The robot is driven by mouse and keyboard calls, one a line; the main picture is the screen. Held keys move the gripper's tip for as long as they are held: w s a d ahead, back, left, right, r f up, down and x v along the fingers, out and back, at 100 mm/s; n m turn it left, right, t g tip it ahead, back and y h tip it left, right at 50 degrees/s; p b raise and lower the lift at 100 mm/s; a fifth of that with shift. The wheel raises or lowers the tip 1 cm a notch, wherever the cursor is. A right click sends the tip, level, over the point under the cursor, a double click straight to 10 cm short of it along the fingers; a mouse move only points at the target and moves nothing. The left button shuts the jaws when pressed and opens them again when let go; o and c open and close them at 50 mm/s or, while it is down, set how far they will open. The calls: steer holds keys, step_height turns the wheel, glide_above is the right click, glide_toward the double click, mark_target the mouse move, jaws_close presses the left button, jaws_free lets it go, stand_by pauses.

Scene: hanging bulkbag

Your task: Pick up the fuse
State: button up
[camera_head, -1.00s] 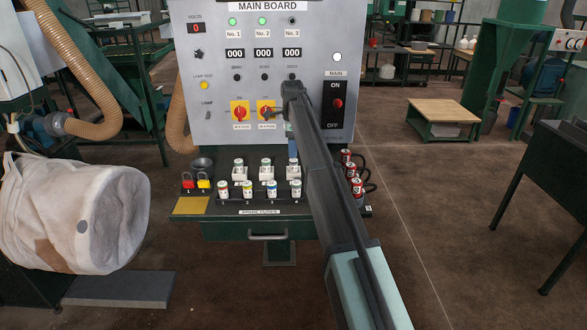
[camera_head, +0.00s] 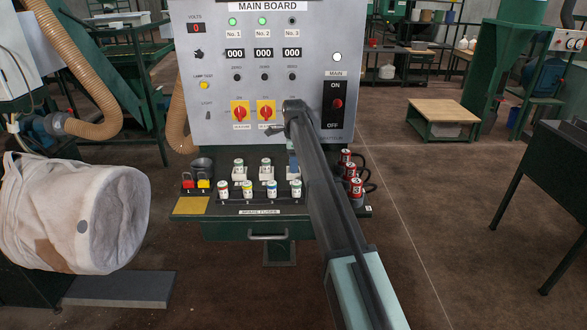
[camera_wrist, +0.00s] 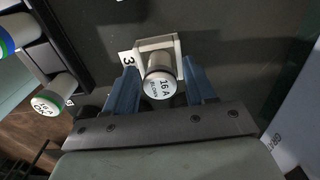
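The fuse marked 16 A BLOWN (camera_wrist: 160,86), a white cylinder, stands in a square pale holder (camera_wrist: 172,44) labelled 3 in the wrist view. My gripper (camera_wrist: 159,70) is open, with one blue finger on each side of this fuse. Small gaps seem to show between fingers and fuse. In the head view my gripper (camera_head: 292,166) points down over the right end of the back holder row, and my arm hides most of that holder. Two other holders (camera_head: 239,173) show to its left. Spare fuses with coloured bands (camera_head: 248,190) stand in a front row.
The main board (camera_head: 215,75) with switches rises right behind the shelf. A 16 A OK fuse (camera_wrist: 46,103) is near my gripper's left side.

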jaws_close()
stand_by(0.3)
